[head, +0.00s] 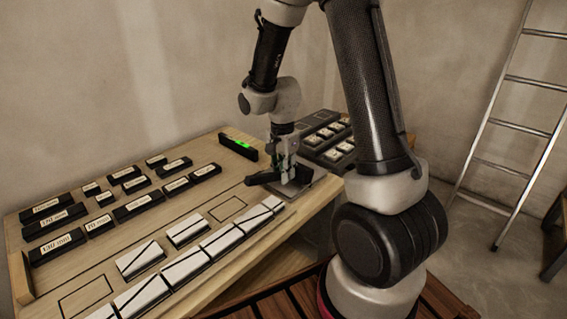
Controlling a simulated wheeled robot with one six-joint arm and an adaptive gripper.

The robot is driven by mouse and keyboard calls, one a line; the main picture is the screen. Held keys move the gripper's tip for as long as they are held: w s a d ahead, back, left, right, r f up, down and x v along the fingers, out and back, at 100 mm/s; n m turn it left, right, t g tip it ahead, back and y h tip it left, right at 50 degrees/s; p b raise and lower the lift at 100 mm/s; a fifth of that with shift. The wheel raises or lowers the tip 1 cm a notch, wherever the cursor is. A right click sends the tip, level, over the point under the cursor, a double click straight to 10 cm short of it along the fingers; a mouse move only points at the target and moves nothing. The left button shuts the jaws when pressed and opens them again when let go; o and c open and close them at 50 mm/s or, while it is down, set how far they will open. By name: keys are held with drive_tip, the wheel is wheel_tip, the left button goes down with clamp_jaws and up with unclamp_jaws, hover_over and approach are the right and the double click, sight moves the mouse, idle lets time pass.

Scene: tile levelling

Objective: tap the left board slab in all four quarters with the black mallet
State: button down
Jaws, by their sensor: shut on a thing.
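My gripper (284,172) points down at the right part of the workbench and is shut on the black mallet (262,179). The mallet's dark bar sticks out to the left of the jaws, low over the bench; the jaws hide the rest. A grey plate (301,186) lies under and beside my gripper; I cannot tell whether the mallet touches it. White slabs lie to the left, among them a separate slab (140,260) and another slab (188,230). I cannot tell for certain which is the left board slab.
The wooden workbench (62,258) carries several labelled black blocks (138,206) at the back left. A black bar with a green light (238,145) stands at the back edge. A dark tray (326,131) with small pieces is at the right. A ladder (518,130) leans farther right.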

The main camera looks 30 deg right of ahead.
drive_tip(key=shift+w+f, duration=0.15)
drive_tip(key=shift+f, duration=0.6)
drive_tip(key=shift+r, duration=2.65)
